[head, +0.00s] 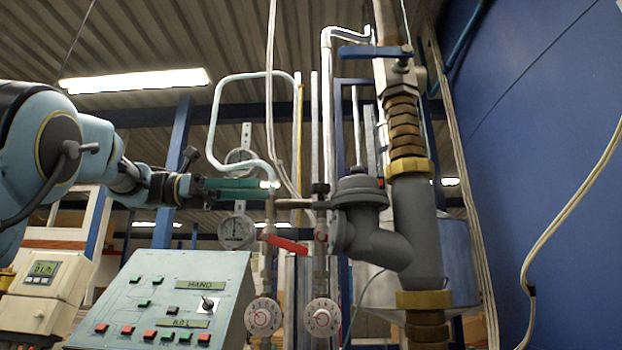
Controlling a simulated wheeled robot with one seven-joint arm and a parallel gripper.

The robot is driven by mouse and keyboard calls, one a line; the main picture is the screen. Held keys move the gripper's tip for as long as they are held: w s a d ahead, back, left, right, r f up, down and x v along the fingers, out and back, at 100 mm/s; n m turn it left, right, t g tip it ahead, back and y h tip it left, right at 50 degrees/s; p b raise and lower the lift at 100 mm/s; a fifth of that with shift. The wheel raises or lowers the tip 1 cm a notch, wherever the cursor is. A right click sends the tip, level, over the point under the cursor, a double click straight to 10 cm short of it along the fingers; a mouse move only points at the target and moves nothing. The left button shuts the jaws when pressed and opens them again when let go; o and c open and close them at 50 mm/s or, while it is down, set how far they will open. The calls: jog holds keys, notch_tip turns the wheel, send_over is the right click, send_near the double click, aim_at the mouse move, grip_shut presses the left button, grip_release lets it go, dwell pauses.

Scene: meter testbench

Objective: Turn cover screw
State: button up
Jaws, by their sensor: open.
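A grey meter or valve body (375,238) is fixed to the vertical pipe right of the middle. A round, stepped grey cover (358,187) sits on its top left. I cannot make out with certainty which part is the cover screw. A dark horizontal bar (300,204) runs leftward from beside the cover. My gripper (272,190) comes in from the left with its teal fingers pointing right. It is open, and I see nothing held in it. Its tips are close to the bar's left end in the picture, left of the cover. Whether they touch the bar is unclear.
A red lever (284,243), a round gauge (236,232) and a bent pale pipe (216,125) crowd the area around my gripper. A control panel (170,295) stands below. A blue lever (375,51) is high on the pipe. A blue wall (550,150) closes the right.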

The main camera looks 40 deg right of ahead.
aim_at(320, 193)
jog(key=p+x, duration=0.1)
jog(key=x, duration=0.9)
jog(key=shift+s+d+r, duration=0.15)
jog(key=shift+s+r, duration=0.1)
jog(key=shift+s, duration=0.1)
jog(key=shift+c, duration=0.2)
grip_shut()
